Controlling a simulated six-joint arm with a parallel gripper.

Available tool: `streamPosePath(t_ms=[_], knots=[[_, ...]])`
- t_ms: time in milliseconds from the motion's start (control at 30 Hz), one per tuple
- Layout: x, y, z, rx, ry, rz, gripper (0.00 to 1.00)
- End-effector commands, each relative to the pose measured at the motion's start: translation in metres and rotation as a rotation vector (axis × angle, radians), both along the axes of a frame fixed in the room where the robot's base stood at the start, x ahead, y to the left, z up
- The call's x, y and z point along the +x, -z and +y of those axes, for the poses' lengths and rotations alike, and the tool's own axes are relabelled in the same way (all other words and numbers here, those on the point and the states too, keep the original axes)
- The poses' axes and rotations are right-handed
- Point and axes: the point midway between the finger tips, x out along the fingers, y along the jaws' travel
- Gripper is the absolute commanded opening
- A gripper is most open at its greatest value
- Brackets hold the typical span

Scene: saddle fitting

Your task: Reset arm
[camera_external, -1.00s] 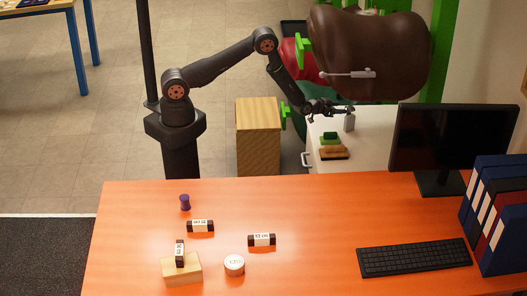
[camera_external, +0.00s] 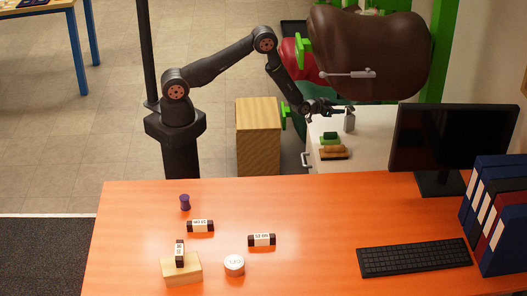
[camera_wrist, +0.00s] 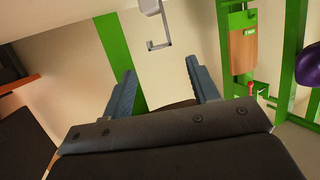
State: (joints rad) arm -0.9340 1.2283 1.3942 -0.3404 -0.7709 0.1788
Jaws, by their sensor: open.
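My gripper (camera_external: 336,109) is at the end of my bent arm, above the white cabinet and close to the brown saddle (camera_external: 372,50). In the wrist view its two blue-grey fingers (camera_wrist: 163,90) stand wide apart with nothing between them. In the external view a small grey object (camera_external: 349,121) stands on the cabinet just below and right of the fingertips. A silver bar-shaped tool (camera_external: 348,74) lies against the saddle's side, above my gripper.
The white cabinet (camera_external: 376,137) holds a green block (camera_external: 330,138) and a brown brush-like item (camera_external: 334,153). A wooden box (camera_external: 258,135) stands left of it. The orange desk (camera_external: 310,205) in front carries a monitor (camera_external: 455,140), keyboard (camera_external: 414,257), binders and small labelled blocks.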

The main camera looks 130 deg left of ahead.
Motion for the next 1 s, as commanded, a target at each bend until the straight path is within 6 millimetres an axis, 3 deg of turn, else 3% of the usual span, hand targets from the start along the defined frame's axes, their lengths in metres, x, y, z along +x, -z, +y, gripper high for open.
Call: streamPosePath(t_ms=[600, 867, 1000], knots=[[0.032, 0.026, 0.078, 0.002, -0.001, -0.001, 0.55], [0.042, 0.037, 0.102, 0.001, 0.0, 0.0, 0.55], [0.042, 0.021, 0.102, 0.002, 0.0, -0.001, 0.55]])
